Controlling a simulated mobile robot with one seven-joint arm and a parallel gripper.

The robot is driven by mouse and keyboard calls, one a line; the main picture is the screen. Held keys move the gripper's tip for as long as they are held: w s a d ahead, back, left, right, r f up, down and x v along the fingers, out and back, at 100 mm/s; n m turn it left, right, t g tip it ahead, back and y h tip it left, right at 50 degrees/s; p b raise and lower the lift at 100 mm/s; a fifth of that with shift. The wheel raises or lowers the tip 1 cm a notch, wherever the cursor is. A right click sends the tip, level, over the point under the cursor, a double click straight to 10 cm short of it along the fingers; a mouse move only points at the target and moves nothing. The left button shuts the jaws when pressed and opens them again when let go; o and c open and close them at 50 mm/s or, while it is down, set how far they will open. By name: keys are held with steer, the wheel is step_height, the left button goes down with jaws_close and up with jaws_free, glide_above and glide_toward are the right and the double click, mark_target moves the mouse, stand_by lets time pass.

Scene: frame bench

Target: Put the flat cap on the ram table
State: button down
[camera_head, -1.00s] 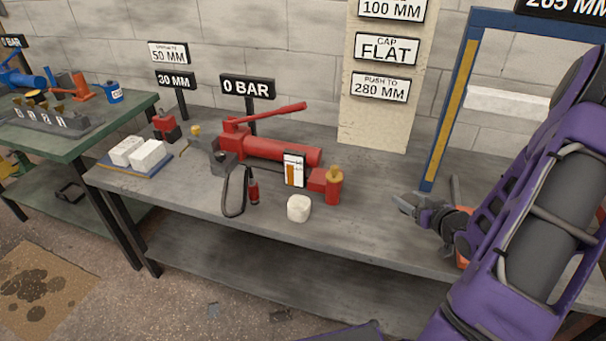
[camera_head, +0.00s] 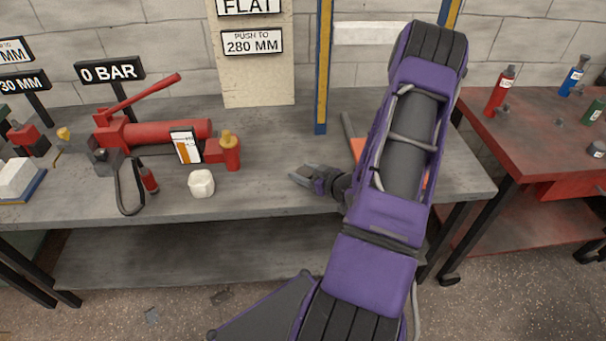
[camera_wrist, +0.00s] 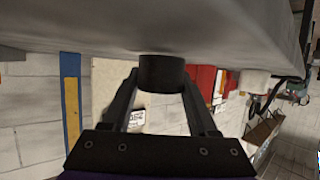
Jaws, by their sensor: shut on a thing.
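My gripper (camera_head: 305,177) is low over the grey bench, left of the foot of the blue frame. In the wrist view its two fingers (camera_wrist: 161,90) are shut on a short dark round piece, which looks like the flat cap (camera_wrist: 161,70). The cap is close to the bench surface; I cannot tell whether it touches it. In the head view the cap is too small to make out. My arm covers much of the frame's inside. An orange part (camera_head: 358,149) shows at the arm's edge; I cannot tell whether it belongs to the ram table.
The blue frame post (camera_head: 322,80) stands behind my gripper. A red pump (camera_head: 160,132) with a lever, a red cylinder with a brass top (camera_head: 229,155) and a white block (camera_head: 201,184) stand to the left. A red bench (camera_head: 535,140) with bottles is at the right.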

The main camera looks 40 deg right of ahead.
steer(key=shift+f, duration=0.2)
steer(key=shift+f, duration=0.15)
steer(key=shift+c, duration=0.9)
jaws_free()
steer(key=shift+r, duration=0.2)
steer(key=p+v, duration=0.1)
steer(key=v, duration=1.1)
steer(key=shift+f, duration=0.1)
